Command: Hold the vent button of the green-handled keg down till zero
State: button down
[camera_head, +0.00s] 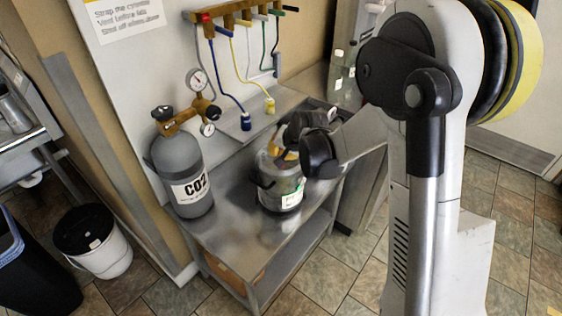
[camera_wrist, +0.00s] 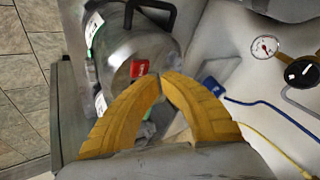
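A metal keg (camera_head: 268,172) stands on the steel bench, with a dark handle and a white label edged in green. My gripper (camera_head: 291,155) is at its top and partly hides it. In the wrist view the keg (camera_wrist: 125,55) lies beyond the fingers, with a black handle (camera_wrist: 152,14) and a red tag (camera_wrist: 139,67). The two yellow fingers (camera_wrist: 160,77) meet at their tips over the keg's top, with nothing visible between the tips. I cannot make out the vent button or whether the fingertips touch it. No clearly green handle shows.
A grey CO2 cylinder (camera_head: 178,165) with gauges (camera_head: 197,80) stands left of the keg on the bench (camera_head: 235,235). Blue and yellow hoses hang from a wall manifold (camera_head: 235,12) behind. A white bucket (camera_head: 100,245) stands on the floor. The bench front is clear.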

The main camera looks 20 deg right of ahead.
jog(key=shift+r, duration=0.1)
jog(key=shift+r+p, duration=1.7)
jog(key=shift+r, duration=0.7)
jog(key=shift+r, duration=0.15)
jog(key=s+r+n+b, duration=0.1)
jog(key=s+r+n, duration=0.1)
jog(key=s+r, duration=0.45)
jog(key=s+r+n, duration=0.1)
jog(key=s+r, duration=0.3)
jog(key=s, duration=0.6)
jog(key=s+f+n+h+b, duration=0.1)
jog(key=s+n, duration=0.2)
jog(key=s, duration=1.1)
jog(key=shift+d+n+h, duration=0.25)
jog(key=shift+n+h, duration=0.05)
